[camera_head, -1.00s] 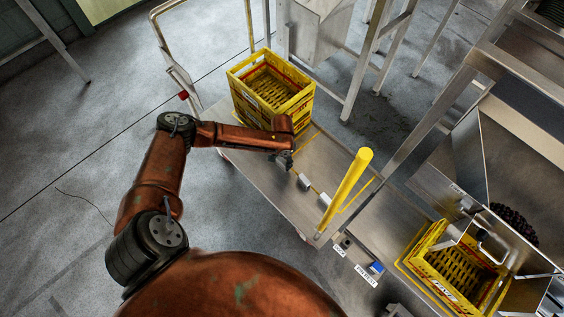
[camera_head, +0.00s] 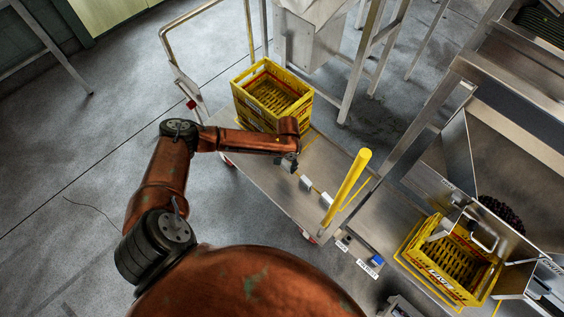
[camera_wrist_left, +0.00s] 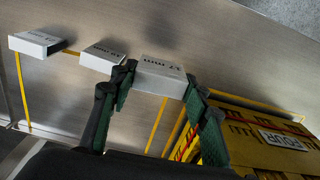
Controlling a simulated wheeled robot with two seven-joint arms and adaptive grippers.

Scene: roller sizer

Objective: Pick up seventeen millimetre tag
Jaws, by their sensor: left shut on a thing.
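The seventeen millimetre tag (camera_wrist_left: 160,70) is a small pale block with "17 mm" on its face, in the left wrist view. The green-padded fingers of my left gripper (camera_wrist_left: 160,80) are shut on it, one at each end. I cannot tell whether it is clear of the metal surface. In the head view my left gripper (camera_head: 288,164) is over the cart's flat deck, and the tag in it is hidden. Two similar tags stand beside it: the nearer one (camera_wrist_left: 102,56) and a farther one (camera_wrist_left: 36,43). My right gripper is not in view.
A stack of yellow crates (camera_head: 270,96) stands on the metal cart (camera_head: 274,200) just beyond the gripper. A yellow post (camera_head: 346,187) rises at the right end of the deck. Another yellow crate (camera_head: 452,266) sits under the machine chute (camera_head: 500,160) at right.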

